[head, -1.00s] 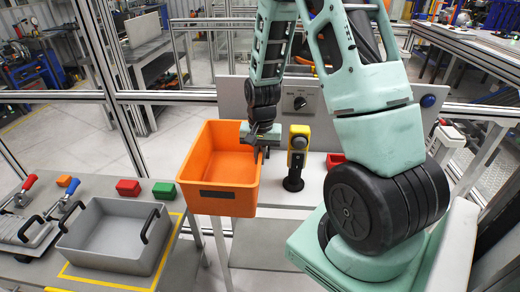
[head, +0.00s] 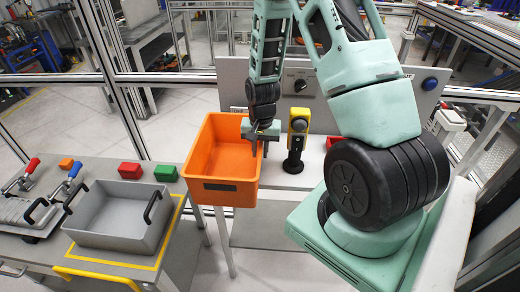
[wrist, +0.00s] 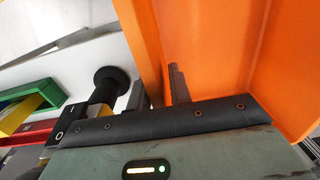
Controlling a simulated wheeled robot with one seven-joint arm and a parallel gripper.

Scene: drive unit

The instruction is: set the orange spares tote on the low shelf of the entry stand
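The orange spares tote (head: 221,192) is upright and looks empty. It is at the left end of the entry stand's top (head: 290,178), in front of part of it. My gripper (head: 262,138) is at the tote's right wall, near the back. In the wrist view, the fingers (wrist: 160,92) are on either side of the orange wall (wrist: 148,45), shut on it. The low shelf (head: 262,234) shows as a grey plate below the stand's top. The tote's underside is hidden.
A yellow-and-black post device (head: 297,140) stands right of my gripper, with a red bin (head: 334,142) beyond. The left bench holds a grey tray (head: 120,222) and red (head: 130,170) and green (head: 165,173) blocks. A stand leg (head: 225,245) is below the tote.

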